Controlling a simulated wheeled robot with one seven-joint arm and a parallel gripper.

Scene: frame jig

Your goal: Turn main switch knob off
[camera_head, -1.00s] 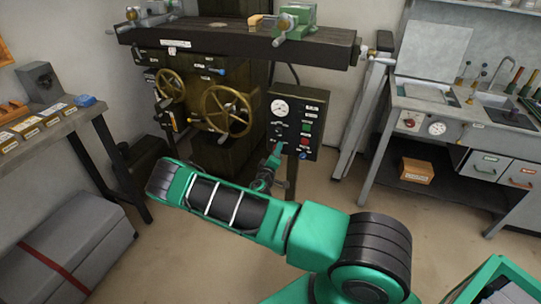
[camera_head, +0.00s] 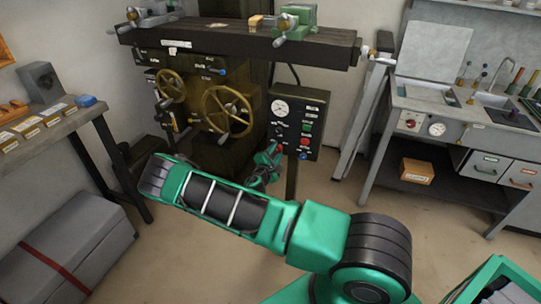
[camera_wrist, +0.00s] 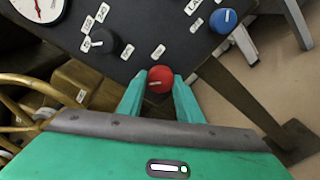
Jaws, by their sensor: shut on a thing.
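A red knob (camera_wrist: 160,79) with a pale pointer line sits near the lower corner of the dark control panel (camera_wrist: 140,20). My gripper (camera_wrist: 159,84) has its two teal fingers on either side of the knob and is shut on it. In the head view my gripper (camera_head: 272,152) is at the lower left of the panel (camera_head: 293,94), and it hides the red knob there. A black knob (camera_wrist: 103,43) and a blue knob (camera_wrist: 223,20) are on the same panel, clear of the fingers. The labels are too small to read.
A round gauge (camera_head: 282,108), a green button (camera_head: 306,127) and a red button (camera_head: 304,142) are on the panel. A brass handwheel (camera_head: 227,112) is close on the left. The grey sink bench (camera_head: 450,132) stands right, with open floor before it.

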